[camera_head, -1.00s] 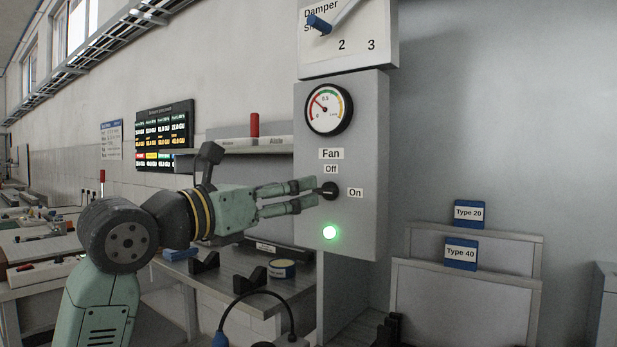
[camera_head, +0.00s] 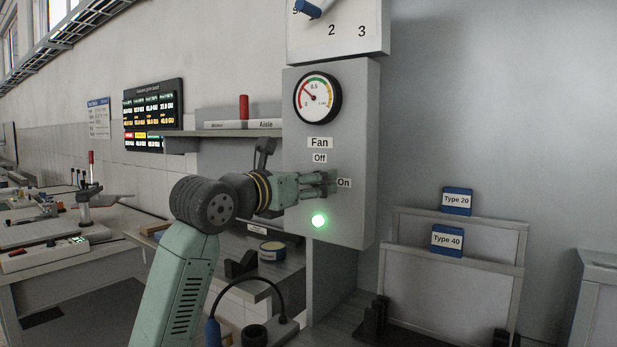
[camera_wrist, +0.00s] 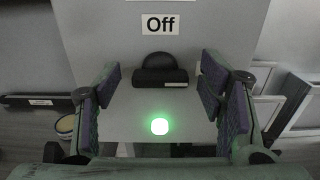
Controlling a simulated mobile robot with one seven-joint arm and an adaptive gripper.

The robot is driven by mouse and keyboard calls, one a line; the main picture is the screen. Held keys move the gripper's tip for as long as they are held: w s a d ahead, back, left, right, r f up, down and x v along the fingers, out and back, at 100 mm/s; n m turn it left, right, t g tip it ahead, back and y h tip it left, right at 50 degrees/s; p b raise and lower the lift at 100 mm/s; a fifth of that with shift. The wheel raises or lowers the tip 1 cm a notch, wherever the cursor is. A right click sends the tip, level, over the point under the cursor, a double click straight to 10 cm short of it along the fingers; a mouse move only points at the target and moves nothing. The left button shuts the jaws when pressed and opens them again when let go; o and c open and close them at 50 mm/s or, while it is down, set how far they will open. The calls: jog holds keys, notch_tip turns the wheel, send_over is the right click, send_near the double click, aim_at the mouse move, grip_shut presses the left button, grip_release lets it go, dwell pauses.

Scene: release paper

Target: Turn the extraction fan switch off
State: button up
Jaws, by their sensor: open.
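The grey fan control box (camera_head: 345,130) hangs on the wall, with labels Fan, Off above and On at the right. Its black rotary switch (camera_wrist: 160,70) shows in the wrist view below the Off label (camera_wrist: 158,24); its white mark lies toward the right, the On side. In the head view the switch is hidden behind my fingers. My gripper (camera_head: 332,183) is at the box face; in the wrist view its open fingers (camera_wrist: 165,98) stand on either side of the switch, with gaps to it. A green lamp (camera_head: 319,220) glows below the switch.
A round gauge (camera_head: 317,97) sits above the labels, and a damper panel (camera_head: 340,32) is over the box. A shelf (camera_head: 225,133) is left of the box. Blue-tagged panels, Type 20 (camera_head: 457,201) and Type 40 (camera_head: 447,240), stand at the lower right.

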jog(key=c, duration=1.2)
jog(key=shift+o, duration=0.2)
jog(key=shift+n, duration=0.3)
jog(key=shift+w+a+f+n+b, duration=0.15)
jog(key=shift+n+b, duration=1.5)
jog(key=shift+n, duration=2.65)
jog(key=shift+a+n+b, duration=0.1)
jog(key=shift+n+b, duration=1.55)
jog(key=shift+n, duration=2.65)
